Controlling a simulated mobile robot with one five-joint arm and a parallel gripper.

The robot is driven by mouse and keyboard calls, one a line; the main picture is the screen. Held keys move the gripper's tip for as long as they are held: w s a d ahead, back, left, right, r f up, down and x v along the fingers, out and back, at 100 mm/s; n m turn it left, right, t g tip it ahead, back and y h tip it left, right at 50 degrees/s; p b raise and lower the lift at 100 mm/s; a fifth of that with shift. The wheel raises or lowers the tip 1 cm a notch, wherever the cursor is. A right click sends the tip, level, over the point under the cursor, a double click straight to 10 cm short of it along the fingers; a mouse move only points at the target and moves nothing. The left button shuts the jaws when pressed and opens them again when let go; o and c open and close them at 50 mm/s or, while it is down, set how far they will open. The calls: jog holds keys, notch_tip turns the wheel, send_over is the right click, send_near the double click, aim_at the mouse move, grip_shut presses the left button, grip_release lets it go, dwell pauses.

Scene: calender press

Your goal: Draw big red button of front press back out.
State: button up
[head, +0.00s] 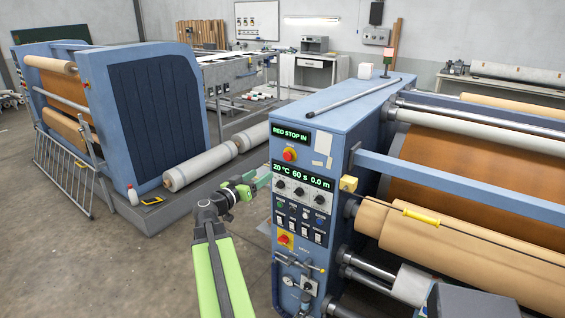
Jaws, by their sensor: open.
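The front press has a blue control panel. Its upper display (291,136) reads "RED STOP IN". Just below that display is a red mushroom button (289,155) with a yellow ring. A second red button (283,239) sits on a yellow plate lower on the panel. How far either button is pressed in is too small to tell. My gripper (262,178) is left of the panel, between the two buttons in height. It is open and appears empty and apart from both buttons; its fingers are small and partly hidden by my wrist.
A second display (302,177) and rows of knobs and switches lie between the buttons. A valve assembly (300,267) sticks out below. Wrapped rolls (200,168) lie behind my arm, beside another blue press (150,110). The floor at left front is clear.

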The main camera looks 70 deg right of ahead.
aim_at(286, 157)
jog(key=x, duration=1.4)
jog(key=shift+d, duration=0.45)
grip_shut()
